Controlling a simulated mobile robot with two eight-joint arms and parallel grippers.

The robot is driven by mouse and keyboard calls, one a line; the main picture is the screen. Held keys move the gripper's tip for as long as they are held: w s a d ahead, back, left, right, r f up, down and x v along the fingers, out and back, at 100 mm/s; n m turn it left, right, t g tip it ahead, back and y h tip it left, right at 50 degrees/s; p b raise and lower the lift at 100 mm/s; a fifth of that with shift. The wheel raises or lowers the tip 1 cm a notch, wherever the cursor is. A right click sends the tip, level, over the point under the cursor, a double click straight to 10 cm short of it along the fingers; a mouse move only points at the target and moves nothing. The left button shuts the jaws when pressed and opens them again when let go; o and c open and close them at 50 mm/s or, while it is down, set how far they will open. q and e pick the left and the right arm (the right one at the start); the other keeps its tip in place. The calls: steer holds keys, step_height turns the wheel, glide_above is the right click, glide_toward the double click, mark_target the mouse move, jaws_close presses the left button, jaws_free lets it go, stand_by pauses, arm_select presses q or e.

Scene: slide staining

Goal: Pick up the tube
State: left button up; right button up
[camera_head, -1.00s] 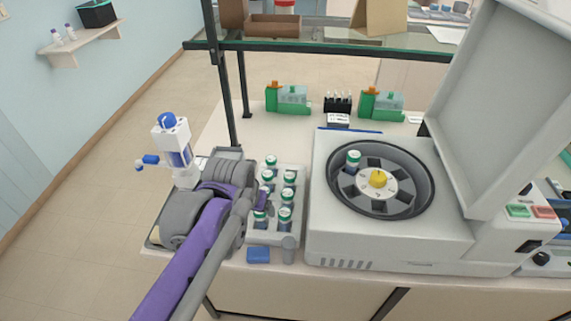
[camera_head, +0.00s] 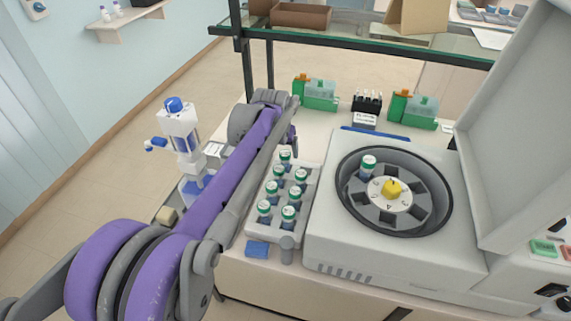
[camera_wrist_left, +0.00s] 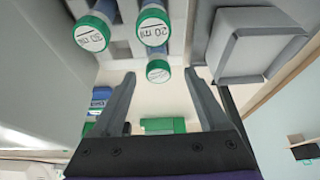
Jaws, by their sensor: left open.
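Several tubes with green-rimmed white caps stand upright in a pale rack (camera_head: 310,182) left of the centrifuge. The farthest tube (camera_head: 285,157) is at the rack's back end. One more tube (camera_head: 368,163) sits in the centrifuge rotor (camera_head: 392,190). My left gripper (camera_wrist_left: 160,75) is open and empty. In the left wrist view a tube cap (camera_wrist_left: 159,72) shows between its fingertips, with a gap on both sides; two other caps (camera_wrist_left: 92,33) (camera_wrist_left: 152,27) are just beyond. In the head view my arm mostly hides this gripper, near the rack's far end. My right gripper is not in view.
The grey centrifuge (camera_head: 385,255) stands with its lid (camera_head: 525,120) open on the right. A blue-and-white dispenser (camera_head: 180,130) is at the left. Green boxes (camera_head: 320,94) and a black holder (camera_head: 367,101) stand behind. A blue block (camera_head: 257,249) lies in front of the rack.

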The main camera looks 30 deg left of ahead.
mark_target(285, 154)
arm_select(q)
steer(key=x, duration=0.4)
steer(key=shift+w+f, duration=0.25)
steer(key=shift+d, duration=0.1)
jaws_close()
